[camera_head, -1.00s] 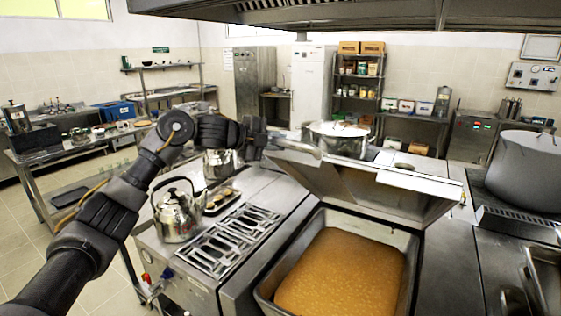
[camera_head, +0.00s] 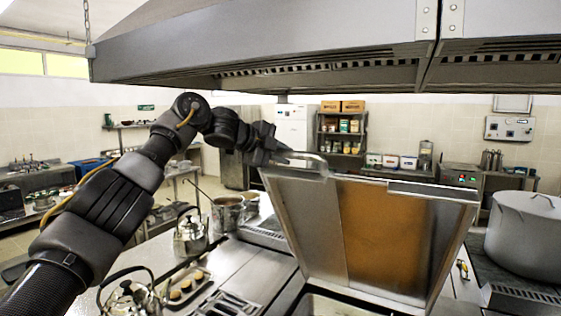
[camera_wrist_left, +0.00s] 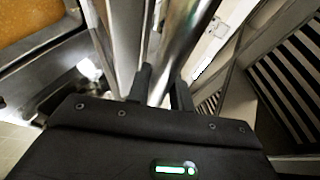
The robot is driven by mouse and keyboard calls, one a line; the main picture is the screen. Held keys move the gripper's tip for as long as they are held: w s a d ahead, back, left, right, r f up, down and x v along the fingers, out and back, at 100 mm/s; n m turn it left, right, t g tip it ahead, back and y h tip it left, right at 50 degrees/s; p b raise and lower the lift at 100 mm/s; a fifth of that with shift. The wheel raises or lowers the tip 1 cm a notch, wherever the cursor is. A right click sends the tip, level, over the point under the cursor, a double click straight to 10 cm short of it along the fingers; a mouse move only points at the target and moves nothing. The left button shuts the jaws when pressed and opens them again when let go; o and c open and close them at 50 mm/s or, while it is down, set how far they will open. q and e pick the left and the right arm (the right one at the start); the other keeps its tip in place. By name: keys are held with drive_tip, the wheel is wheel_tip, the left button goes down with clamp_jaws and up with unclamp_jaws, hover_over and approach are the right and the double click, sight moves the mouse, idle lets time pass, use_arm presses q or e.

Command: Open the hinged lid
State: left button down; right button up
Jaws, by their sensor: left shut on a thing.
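The hinged lid (camera_head: 318,225) is a large steel panel, tilted steeply up over the pan in the head view. Its underside reflects the orange-brown contents. A tubular handle (camera_head: 306,157) runs along its upper front edge. My left gripper (camera_head: 285,157) is at the left end of this handle and shut on it. In the left wrist view, the two dark fingers (camera_wrist_left: 161,90) sit on either side of the shiny handle tube (camera_wrist_left: 172,50). The orange-brown contents (camera_wrist_left: 30,28) show at the upper left there. My right gripper is not in view.
A range hood (camera_head: 270,52) hangs low above the lid. Kettles (camera_head: 190,235) and a pot (camera_head: 228,212) stand to the left. A large stockpot (camera_head: 525,232) stands on the right. Shelves (camera_head: 340,132) are at the back.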

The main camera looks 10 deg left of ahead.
use_arm(q)
drive_tip(key=shift+w, duration=0.1)
idle(0.3)
drive_tip(key=c, duration=1.3)
unclamp_jaws()
drive_tip(key=shift+w, duration=0.1)
drive_tip(key=shift+o, duration=0.2)
drive_tip(key=shift+s+a+b, duration=0.2)
drive_tip(key=shift+s+b, duration=0.05)
drive_tip(key=shift+b, duration=0.1)
drive_tip(key=b+v, duration=0.4)
drive_tip(key=v, duration=0.6)
drive_tip(key=shift+r, duration=0.2)
